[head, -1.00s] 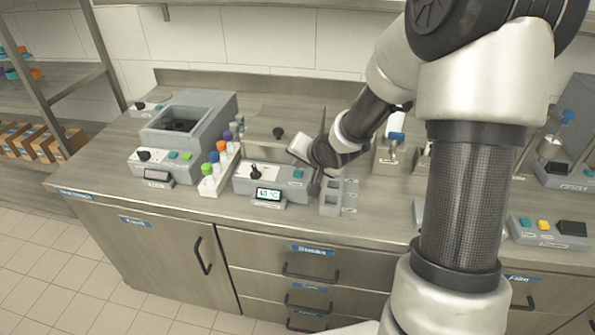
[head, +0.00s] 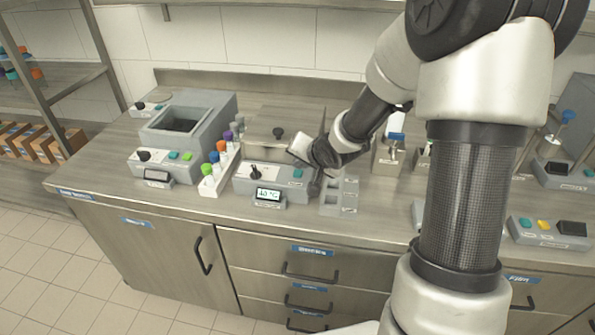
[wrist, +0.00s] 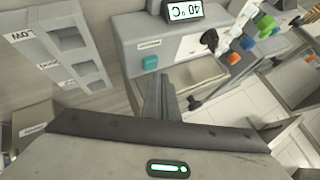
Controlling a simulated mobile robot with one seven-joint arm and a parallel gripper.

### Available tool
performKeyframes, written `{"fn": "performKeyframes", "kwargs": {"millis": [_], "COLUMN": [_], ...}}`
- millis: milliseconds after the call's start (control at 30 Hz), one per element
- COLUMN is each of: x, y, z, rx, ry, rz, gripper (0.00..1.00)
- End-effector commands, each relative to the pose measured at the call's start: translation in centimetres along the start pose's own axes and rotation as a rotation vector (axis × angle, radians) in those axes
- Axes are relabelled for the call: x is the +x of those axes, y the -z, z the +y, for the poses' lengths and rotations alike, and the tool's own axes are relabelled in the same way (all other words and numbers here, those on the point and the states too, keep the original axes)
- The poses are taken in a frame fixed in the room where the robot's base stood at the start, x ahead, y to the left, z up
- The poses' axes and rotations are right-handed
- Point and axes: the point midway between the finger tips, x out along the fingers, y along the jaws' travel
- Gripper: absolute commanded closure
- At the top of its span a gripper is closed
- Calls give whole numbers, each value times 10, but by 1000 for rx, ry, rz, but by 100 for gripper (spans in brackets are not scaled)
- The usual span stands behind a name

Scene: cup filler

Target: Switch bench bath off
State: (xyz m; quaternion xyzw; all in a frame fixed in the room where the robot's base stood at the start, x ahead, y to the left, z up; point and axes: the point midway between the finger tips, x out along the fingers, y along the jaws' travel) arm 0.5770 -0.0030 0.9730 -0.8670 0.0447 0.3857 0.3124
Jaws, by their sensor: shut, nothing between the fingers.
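The bench bath (head: 243,184) is a grey unit with a steel lid (head: 285,122) behind its front panel. The panel has a black dial knob (head: 255,172) and a teal button (head: 298,173). Its display (head: 268,195) reads 40 °C, clearer in the wrist view (wrist: 184,11). My gripper (wrist: 162,80) is shut and empty. In the wrist view its fingertips appear just below the teal button (wrist: 150,62); I cannot tell whether they touch the unit. In the head view my wrist hides the fingers, at the bath's right end.
A grey unit with an open well (head: 196,104) stands at left. A white rack (head: 212,184) of colour-capped tubes stands between it and the bath. A grey slotted holder (head: 333,205) is close at the bath's right; its LOW label shows in the wrist view. Drawers are below.

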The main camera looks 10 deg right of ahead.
Motion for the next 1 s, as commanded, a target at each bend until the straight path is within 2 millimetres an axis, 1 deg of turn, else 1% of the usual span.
{"fn": "performKeyframes", "kwargs": {"millis": [267,533,1000], "x": [0,7,7], "y": [0,-5,-5], "z": [0,5,5], "rx": [0,0,0], "ry": [0,-1,0], "rz": [0,-1,0], "gripper": [100,100,100]}}
